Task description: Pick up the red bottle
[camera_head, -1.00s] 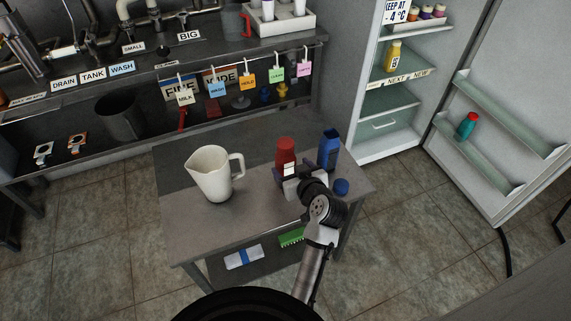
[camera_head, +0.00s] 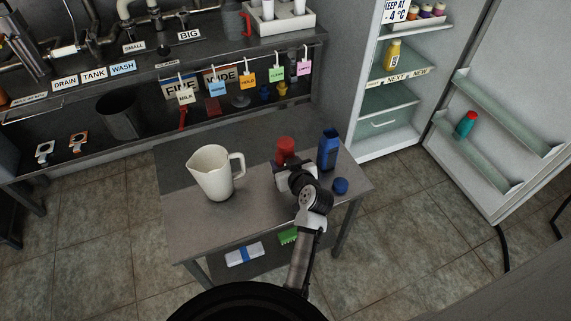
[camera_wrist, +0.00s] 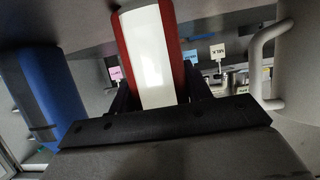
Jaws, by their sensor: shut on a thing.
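The red bottle (camera_head: 285,146) stands on the small grey table, between the white pitcher and the blue bottle. My gripper (camera_head: 285,168) is at the near side of it and hides its lower part in the head view. In the wrist view the red bottle (camera_wrist: 152,50), with a white label, fills the space between the two dark fingers (camera_wrist: 158,95). My gripper is shut on it. Whether its base touches the table top cannot be seen.
A white pitcher (camera_head: 212,174) stands left of the red bottle. A blue bottle (camera_head: 328,150) stands close on its right, with a round blue cap (camera_head: 340,186) in front. The table's (camera_head: 190,235) front left is bare. An open fridge (camera_head: 400,140) stands to the right.

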